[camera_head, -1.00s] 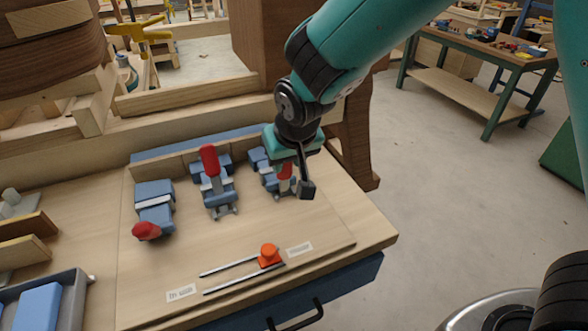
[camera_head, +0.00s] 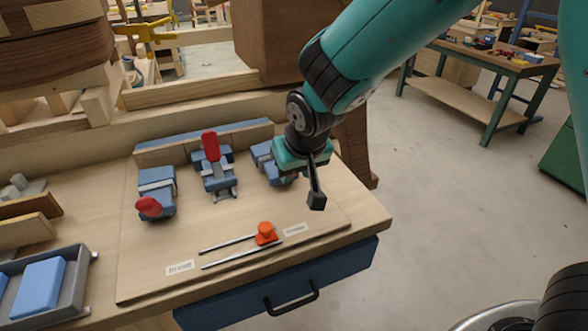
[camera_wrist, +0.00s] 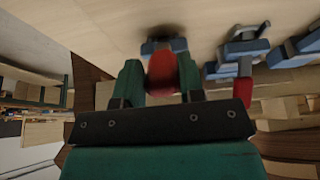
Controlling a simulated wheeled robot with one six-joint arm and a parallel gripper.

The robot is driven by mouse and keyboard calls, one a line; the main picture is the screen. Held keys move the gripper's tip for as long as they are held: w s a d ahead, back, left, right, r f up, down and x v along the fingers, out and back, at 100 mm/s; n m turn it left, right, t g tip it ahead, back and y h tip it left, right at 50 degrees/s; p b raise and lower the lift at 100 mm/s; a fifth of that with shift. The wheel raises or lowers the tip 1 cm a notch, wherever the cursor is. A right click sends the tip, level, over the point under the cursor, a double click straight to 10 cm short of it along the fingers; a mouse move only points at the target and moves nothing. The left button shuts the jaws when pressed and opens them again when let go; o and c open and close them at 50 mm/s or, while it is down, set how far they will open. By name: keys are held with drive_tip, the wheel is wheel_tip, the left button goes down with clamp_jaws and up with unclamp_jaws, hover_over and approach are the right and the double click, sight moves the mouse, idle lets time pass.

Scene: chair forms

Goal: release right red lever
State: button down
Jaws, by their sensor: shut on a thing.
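Three blue and grey toggle clamps with red levers stand in a row on a wooden board. The right clamp (camera_head: 268,160) is partly covered by my gripper (camera_head: 291,176) in the head view. In the wrist view, its red lever (camera_wrist: 163,74) sits between the two green fingers of my gripper (camera_wrist: 160,82), which is shut on it. Little of this lever shows in the head view. The middle red lever (camera_head: 210,146) stands up; it also shows in the wrist view (camera_wrist: 245,95). The left red lever (camera_head: 149,207) lies low towards the front.
An orange slider knob (camera_head: 265,233) on two dark rails lies in front of the clamps. A grey tray (camera_head: 78,279) with a blue block is at the front left. A blue drawer (camera_head: 240,303) is under the board. Open floor lies to the right.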

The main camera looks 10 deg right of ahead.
drive_tip(key=shift+s+f, duration=0.2)
drive_tip(key=shift+f, duration=0.05)
drive_tip(key=c, duration=0.7)
unclamp_jaws()
drive_tip(key=shift+w+r, duration=0.1)
drive_tip(key=shift+r, duration=0.25)
drive_tip(key=b+v, duration=0.1)
drive_tip(key=v, duration=1.6)
drive_tip(key=shift+w, duration=0.1)
